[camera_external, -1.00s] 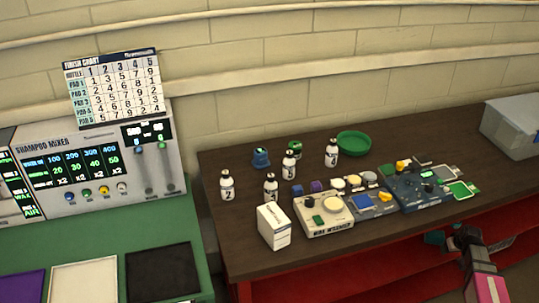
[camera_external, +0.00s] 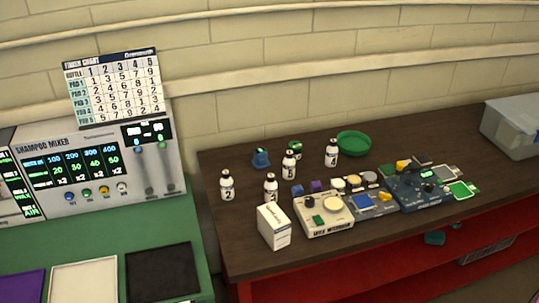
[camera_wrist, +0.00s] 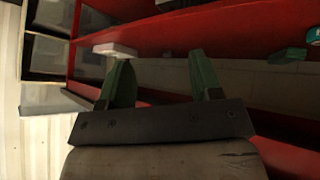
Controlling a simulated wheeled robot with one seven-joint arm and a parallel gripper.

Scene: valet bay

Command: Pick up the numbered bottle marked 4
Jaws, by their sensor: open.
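One marked 2 (camera_external: 227,187) is at the left. A front bottle (camera_external: 270,188), a middle bottle (camera_external: 289,166) and a back right bottle (camera_external: 331,154) have numbers too small to read surely, so I cannot tell which is 4. My gripper (camera_wrist: 160,68) shows in the wrist view, its two green fingers apart with nothing between them. It faces red shelving, and no bottle shows clearly there. My gripper is out of the external view.
Near the bottles are a white box (camera_external: 273,227), a device with a round pad (camera_external: 324,213), a blue device (camera_external: 417,190), a green bowl (camera_external: 353,144) and small coloured blocks. A grey bin (camera_external: 511,127) stands at the right. Red shelving (camera_wrist: 230,28) lies before my gripper.

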